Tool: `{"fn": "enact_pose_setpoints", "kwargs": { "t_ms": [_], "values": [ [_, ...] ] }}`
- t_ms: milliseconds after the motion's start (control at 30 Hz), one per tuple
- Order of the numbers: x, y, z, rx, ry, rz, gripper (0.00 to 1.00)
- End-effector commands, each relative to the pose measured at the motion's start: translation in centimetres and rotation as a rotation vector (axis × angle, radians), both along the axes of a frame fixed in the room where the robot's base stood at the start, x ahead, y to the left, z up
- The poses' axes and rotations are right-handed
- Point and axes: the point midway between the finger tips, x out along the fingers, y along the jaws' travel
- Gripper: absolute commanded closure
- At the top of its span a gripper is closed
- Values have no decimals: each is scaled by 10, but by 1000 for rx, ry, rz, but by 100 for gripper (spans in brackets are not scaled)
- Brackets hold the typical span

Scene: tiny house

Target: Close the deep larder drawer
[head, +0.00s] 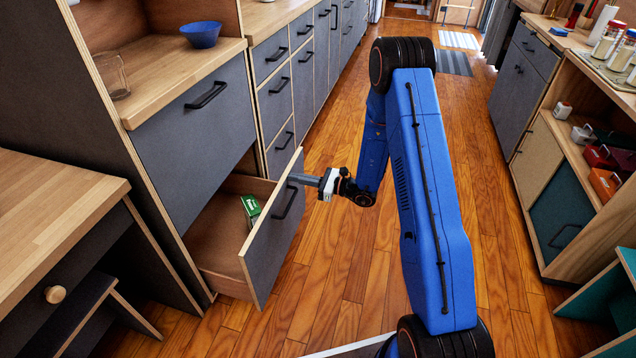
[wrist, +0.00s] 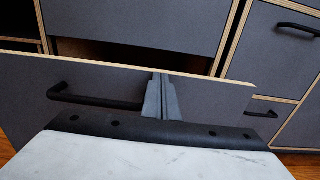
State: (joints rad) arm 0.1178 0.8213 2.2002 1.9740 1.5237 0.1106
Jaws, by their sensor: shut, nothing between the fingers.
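The deep larder drawer (head: 275,245) is the low grey-fronted drawer with a pale plywood edge, and it stands pulled out from the cabinet at the left. A green box (head: 251,208) lies inside it. Its black handle (head: 289,201) is on the front, and it also shows in the wrist view (wrist: 95,98). My gripper (head: 296,179) is shut and empty, at the outer face of the drawer front near its top edge, right of the handle in the wrist view (wrist: 162,98). I cannot tell whether the fingertips touch the front.
Above the open drawer is a closed grey front (head: 195,125), with a wooden counter holding a blue bowl (head: 201,34) and a glass jar (head: 111,74). A desk (head: 50,215) and stool stand at the left. Shelving stands at the right. The wooden floor (head: 345,260) before the drawer is clear.

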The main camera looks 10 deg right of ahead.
Motion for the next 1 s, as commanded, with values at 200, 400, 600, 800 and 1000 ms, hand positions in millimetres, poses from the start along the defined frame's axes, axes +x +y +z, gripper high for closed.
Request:
{"fn": "enact_pose_setpoints", "kwargs": {
  "t_ms": [200, 400, 600, 800, 1000],
  "values": [
    [30, 55, 1, 0, -2, 4, 100],
    [53, 95, 0, 0, -1, 4, 100],
    [71, 123, 0, 0, -1, 2, 100],
    [80, 138, 0, 0, -1, 1, 100],
    [82, 142, 0, 0, -1, 0, 100]
  ]
}}
